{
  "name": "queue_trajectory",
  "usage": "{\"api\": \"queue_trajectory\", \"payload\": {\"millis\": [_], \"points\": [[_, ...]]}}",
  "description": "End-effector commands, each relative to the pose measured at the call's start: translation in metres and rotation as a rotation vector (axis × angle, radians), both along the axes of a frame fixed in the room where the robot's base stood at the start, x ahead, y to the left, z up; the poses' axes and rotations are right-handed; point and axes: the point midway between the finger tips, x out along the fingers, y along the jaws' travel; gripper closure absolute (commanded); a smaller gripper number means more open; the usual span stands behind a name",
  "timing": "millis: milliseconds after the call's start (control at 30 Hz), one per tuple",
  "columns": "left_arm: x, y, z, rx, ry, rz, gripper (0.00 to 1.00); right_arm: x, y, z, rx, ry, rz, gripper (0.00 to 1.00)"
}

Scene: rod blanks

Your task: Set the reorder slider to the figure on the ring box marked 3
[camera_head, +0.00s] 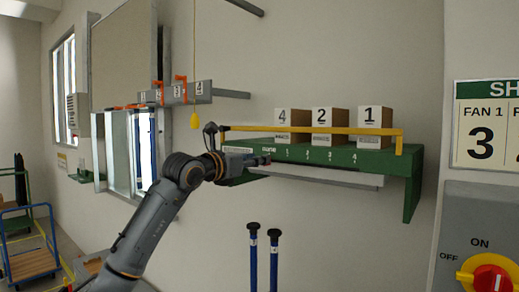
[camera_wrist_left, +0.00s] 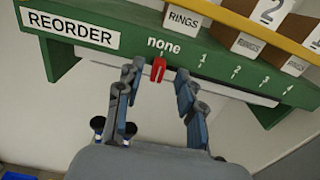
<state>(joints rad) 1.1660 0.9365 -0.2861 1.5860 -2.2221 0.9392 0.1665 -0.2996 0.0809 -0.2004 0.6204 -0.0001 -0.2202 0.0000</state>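The reorder slider is a red tab (camera_wrist_left: 158,68) on the front of a green shelf (camera_wrist_left: 95,12), right below the word "none". Small scale figures run to its right. My left gripper (camera_wrist_left: 157,82) is open, with one finger on each side of the tab; I cannot tell whether either touches it. In the head view the left gripper (camera_head: 258,161) is at the left end of the shelf. The leftmost box (camera_head: 293,122) shows a large 4; its lower label reads "RINGS" in the left wrist view (camera_wrist_left: 183,20). I see no box marked 3. My right gripper is not in view.
Boxes marked 2 (camera_head: 329,123) and 1 (camera_head: 374,124) stand to the right on the shelf. A yellow rail (camera_head: 345,130) runs in front of the boxes, above the scale. Two black-topped blue posts (camera_head: 253,250) stand below. A red-knobbed switch (camera_head: 490,275) is at right.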

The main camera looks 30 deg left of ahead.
Motion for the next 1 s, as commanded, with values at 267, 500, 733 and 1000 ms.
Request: {"api": "queue_trajectory", "payload": {"millis": [267, 500, 733, 1000], "points": [[0.022, -0.002, 0.000, -0.001, 0.000, -0.001, 0.62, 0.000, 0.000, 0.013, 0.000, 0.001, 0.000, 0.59], [0.023, -0.002, -0.001, 0.000, 0.000, 0.000, 0.62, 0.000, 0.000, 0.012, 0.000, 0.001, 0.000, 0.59], [0.022, -0.002, 0.000, 0.000, 0.000, 0.000, 1.00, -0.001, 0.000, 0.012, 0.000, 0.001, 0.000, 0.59], [0.022, -0.002, 0.000, 0.000, -0.001, 0.000, 1.00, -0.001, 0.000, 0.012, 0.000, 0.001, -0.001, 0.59]]}}
